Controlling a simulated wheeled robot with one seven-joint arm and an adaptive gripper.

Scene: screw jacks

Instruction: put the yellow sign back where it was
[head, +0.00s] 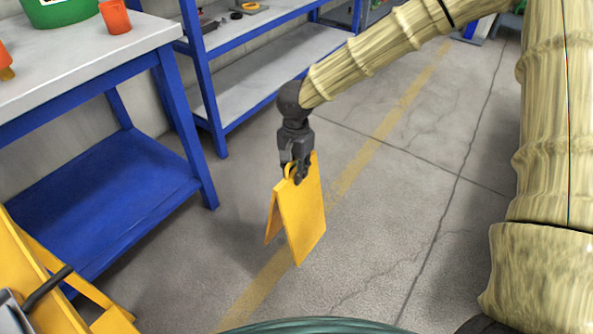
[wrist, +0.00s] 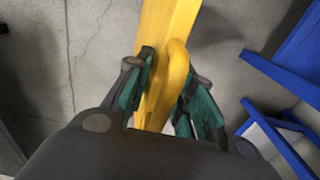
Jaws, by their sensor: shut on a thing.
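The yellow sign (head: 305,217) is a folding A-shaped floor sign with a loop handle at its top. My gripper (head: 295,170) is shut on the top of the sign by its handle. The sign hangs below the gripper with its two panels slightly spread, over the grey floor near the faded yellow line. In the wrist view, the yellow sign (wrist: 168,30) runs up from between the green-padded fingers of my gripper (wrist: 168,95). I cannot tell whether its lower edges touch the floor.
A blue workbench (head: 90,75) with an orange cup (head: 115,17) and a green container (head: 58,10) stands at the left. A blue shelf rack (head: 270,80) stands behind it. Yellow equipment (head: 40,275) is at the lower left. The floor (head: 420,200) right of the sign is clear.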

